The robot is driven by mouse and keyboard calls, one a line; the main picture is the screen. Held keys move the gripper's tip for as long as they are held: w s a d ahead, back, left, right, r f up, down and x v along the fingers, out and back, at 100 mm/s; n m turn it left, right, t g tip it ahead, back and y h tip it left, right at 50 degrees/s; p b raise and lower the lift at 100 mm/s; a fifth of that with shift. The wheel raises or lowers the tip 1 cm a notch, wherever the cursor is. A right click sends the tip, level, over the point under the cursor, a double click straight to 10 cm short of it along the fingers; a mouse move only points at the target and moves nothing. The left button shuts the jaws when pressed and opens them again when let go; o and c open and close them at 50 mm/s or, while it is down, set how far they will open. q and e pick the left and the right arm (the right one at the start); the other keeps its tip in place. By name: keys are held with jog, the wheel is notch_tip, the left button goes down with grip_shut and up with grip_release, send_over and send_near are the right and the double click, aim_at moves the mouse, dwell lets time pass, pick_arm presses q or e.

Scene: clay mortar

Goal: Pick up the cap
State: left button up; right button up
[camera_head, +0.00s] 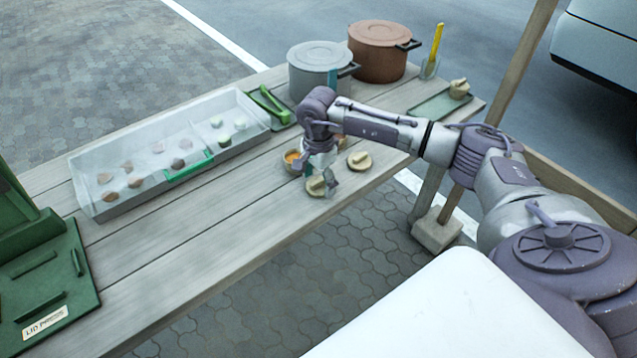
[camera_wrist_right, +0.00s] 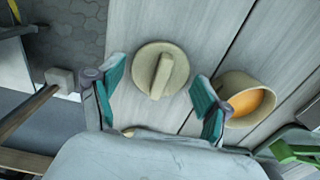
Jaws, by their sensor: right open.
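A round beige cap (camera_head: 315,187) with a raised bar across its top lies near the table's front edge. It shows whole in the right wrist view (camera_wrist_right: 143,66), its bar standing up between my fingers. My right gripper (camera_head: 322,173) points down over this cap. In the right wrist view its two teal-padded fingers (camera_wrist_right: 158,86) are apart, one on each side of the cap, with nothing held. A second similar cap (camera_head: 360,160) lies just right of the gripper; a third (camera_head: 459,88) rests at the table's far right. My left gripper is not in view.
A bowl with orange contents (camera_wrist_right: 248,100) stands close beside the near cap. A clear-walled tray (camera_head: 108,205) with several small discs lies left. A grey pot (camera_head: 318,75) and a brown pot (camera_head: 378,60) stand behind. A green stand (camera_head: 50,270) is at far left. The front planks are clear.

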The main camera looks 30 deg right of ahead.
jog(key=shift+f, duration=0.2)
jog(key=c, duration=0.5)
jog(key=shift+o, duration=0.2)
jog(key=shift+r, duration=0.15)
